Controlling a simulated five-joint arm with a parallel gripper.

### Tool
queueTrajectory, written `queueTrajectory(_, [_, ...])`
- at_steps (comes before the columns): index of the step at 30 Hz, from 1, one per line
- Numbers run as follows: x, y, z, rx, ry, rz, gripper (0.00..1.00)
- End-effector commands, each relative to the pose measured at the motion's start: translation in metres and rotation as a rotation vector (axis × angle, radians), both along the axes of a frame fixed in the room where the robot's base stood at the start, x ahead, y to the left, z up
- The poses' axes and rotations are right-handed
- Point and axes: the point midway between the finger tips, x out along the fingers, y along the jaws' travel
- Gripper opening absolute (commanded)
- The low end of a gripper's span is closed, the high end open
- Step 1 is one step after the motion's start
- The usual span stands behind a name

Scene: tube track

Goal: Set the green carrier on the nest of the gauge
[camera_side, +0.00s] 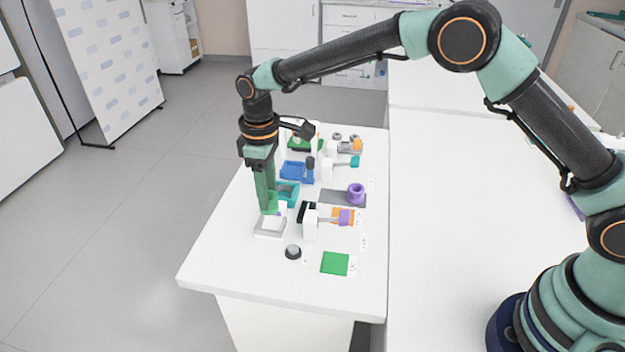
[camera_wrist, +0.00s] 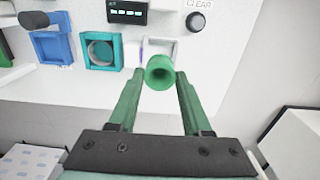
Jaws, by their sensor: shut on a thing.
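The green carrier, a short tube with a round opening (camera_wrist: 160,73), is between the two fingers of my gripper (camera_wrist: 158,80) in the wrist view. In the side view my gripper (camera_side: 267,205) points down, with the carrier (camera_side: 271,209) low between its fingertips and partly hidden by them. The gauge's pale square nest (camera_side: 269,230) lies directly below the carrier; I cannot tell whether they touch. In the wrist view the nest (camera_wrist: 172,45) shows behind the carrier, which hides part of it. The gauge's black display (camera_wrist: 128,11) stands beside it.
A dark round button (camera_side: 293,252) labelled CLEAR stands near the nest, with a green square (camera_side: 334,263) to its right. A teal square holder (camera_side: 287,193) and a blue holder (camera_side: 295,170) stand farther back. The table's left edge is close to the nest.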

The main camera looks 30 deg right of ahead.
Motion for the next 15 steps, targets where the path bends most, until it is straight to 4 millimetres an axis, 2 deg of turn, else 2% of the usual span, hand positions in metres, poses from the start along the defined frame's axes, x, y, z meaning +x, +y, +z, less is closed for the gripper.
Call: queueTrajectory(15, [0.000, -0.001, -0.044, 0.000, 0.000, 0.000, 0.13])
